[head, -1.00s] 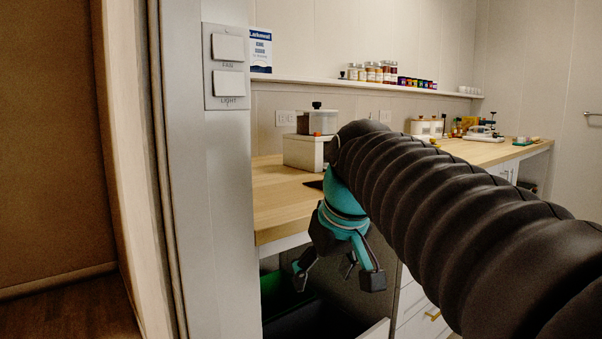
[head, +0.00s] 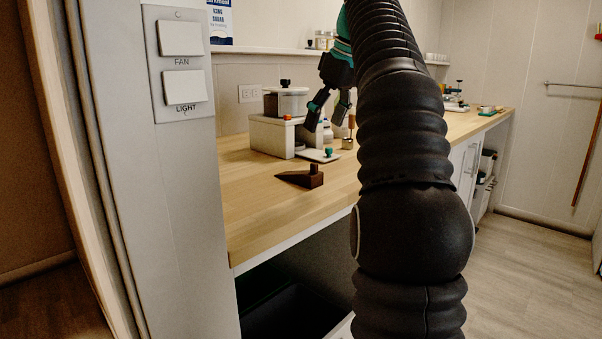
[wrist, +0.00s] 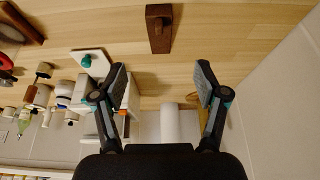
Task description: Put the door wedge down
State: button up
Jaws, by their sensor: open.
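The door wedge (head: 302,178) is a dark brown wedge with a raised block at its thick end. It lies on the wooden counter (head: 252,210), near its front edge. It also shows in the wrist view (wrist: 159,28), top centre, beyond the fingertips. My gripper (head: 328,108) is open and empty above the counter, behind and above the wedge, apart from it. In the wrist view my gripper's two fingers (wrist: 160,84) are spread wide with nothing between them. My arm hides part of the counter in the head view.
A pale box (head: 270,137) with a lidded canister (head: 285,100) on it stands behind the wedge. A small white board with a green knob (head: 327,154) lies close by. A wall panel with FAN and LIGHT switches (head: 181,62) is at left. The front left counter is clear.

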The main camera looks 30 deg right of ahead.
send_over(305, 172)
jog(key=s+d, duration=0.1)
jog(key=s, duration=0.1)
notch_tip(305, 172, down, 6)
jog(key=shift+s+f, duration=0.15)
jog(key=shift+x, duration=3.2)
jog(key=shift+d, duration=0.15)
grip_shut()
jog(key=shift+w+r, duration=0.2)
jog(key=shift+r, duration=0.55)
notch_tip(305, 172, up, 2)
jog(key=shift+r, duration=0.15)
jog(key=s+d+r, duration=0.7)
jog(key=s+d, duration=0.1)
jog(key=shift+s, duration=0.3)
